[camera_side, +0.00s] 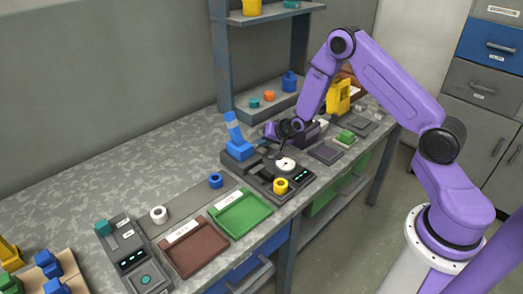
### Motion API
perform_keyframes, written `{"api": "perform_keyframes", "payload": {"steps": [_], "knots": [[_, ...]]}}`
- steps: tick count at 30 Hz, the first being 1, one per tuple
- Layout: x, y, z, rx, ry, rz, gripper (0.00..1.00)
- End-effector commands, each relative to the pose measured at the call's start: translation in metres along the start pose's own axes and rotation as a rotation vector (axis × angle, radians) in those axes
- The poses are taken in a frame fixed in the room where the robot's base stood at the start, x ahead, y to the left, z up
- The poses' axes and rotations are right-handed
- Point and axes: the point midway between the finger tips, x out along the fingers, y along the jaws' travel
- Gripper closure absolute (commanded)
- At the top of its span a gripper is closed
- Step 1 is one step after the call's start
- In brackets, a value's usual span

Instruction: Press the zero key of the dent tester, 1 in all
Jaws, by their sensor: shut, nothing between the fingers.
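A dark instrument base (265,177) stands near the middle of the bench, and it looks like the dent tester. The zero key is too small to make out. My gripper (281,154) is shut and empty, pointing down just above or behind the dial; whether it touches anything cannot be told. A second dark device (133,256) with a lit display and a round teal button (146,280) stands at the front left.
A green tray (241,236) and a brown tray (195,272) lie left of the instrument. A shelf rack (223,66) rises behind. A yellow machine (339,97) stands right. The back left bench is clear.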

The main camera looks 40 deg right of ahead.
Motion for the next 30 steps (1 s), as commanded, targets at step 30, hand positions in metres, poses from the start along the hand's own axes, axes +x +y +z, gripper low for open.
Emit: {"api": "perform_keyframes", "payload": {"steps": [30], "knots": [[0.0072,0.0053,0.005,0.0,0.0,0.0,1.0]]}}
